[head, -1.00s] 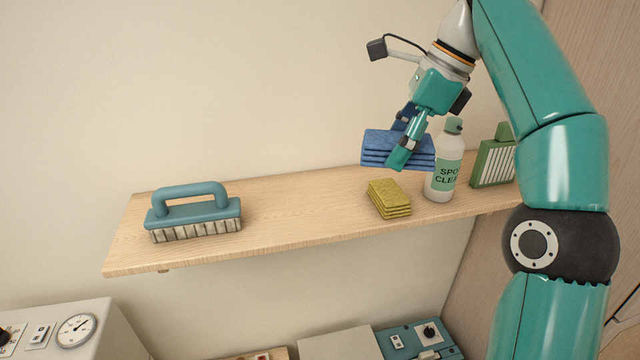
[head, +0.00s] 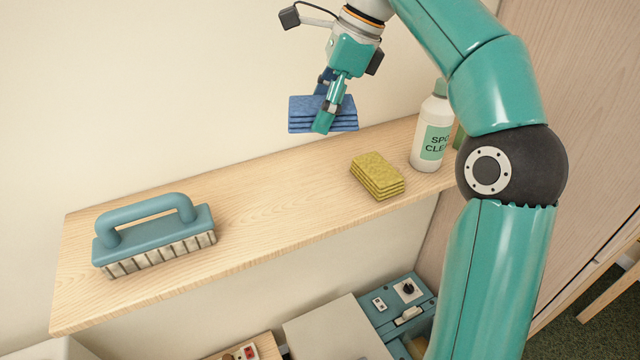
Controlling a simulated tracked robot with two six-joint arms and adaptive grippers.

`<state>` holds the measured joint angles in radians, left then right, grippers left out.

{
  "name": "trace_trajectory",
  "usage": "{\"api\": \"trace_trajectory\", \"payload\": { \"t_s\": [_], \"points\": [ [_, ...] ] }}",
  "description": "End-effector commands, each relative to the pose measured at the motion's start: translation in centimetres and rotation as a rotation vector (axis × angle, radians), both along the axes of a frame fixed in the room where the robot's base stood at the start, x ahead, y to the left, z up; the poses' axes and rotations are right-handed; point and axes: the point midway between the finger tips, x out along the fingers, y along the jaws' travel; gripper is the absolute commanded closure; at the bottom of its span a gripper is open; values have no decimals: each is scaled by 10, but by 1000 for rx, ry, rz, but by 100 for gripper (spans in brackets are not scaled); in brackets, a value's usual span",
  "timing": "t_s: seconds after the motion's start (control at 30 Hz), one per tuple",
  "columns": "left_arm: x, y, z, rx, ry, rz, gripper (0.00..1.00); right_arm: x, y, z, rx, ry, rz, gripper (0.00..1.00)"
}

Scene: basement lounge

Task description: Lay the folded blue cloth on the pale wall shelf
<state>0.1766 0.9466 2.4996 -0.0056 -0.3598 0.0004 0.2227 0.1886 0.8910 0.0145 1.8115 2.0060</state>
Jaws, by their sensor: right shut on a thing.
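The folded blue cloth (head: 305,114) is a flat layered stack held in my right gripper (head: 327,112). The gripper is shut on it from above, with a teal finger on the near side. In the picture the cloth shows above the back edge of the pale wall shelf (head: 265,215), and it appears to be held clear of the board. The shelf is a light wood board with bare wood between the brush and the yellow cloth. My left gripper is not in view.
On the shelf, a blue-handled brush (head: 155,235) stands at the left. A green thing is mostly hidden behind my arm. Blue and grey equipment (head: 395,305) sits below.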

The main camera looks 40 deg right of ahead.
Motion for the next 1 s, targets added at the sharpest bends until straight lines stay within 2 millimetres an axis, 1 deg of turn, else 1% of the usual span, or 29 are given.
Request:
{"api": "trace_trajectory", "payload": {
  "t_s": [0.03,0.1,0.3,0.4,0.5,0.73,0.9,1.0],
  "points": [
    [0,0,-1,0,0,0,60,-1,0,-10,1,5,0,72],
    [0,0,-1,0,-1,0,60,-2,0,-22,2,5,0,72],
    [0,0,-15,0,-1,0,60,-2,0,-77,1,6,-1,72],
    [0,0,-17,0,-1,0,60,-1,0,-99,1,4,-2,72],
    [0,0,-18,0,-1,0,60,-1,0,-114,0,2,-1,72],
    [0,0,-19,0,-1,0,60,-1,0,-132,0,2,-1,72],
    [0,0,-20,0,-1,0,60,-1,-1,-155,1,3,-3,72],
    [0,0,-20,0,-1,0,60,-1,0,-162,1,1,-3,72]
  ]
}}
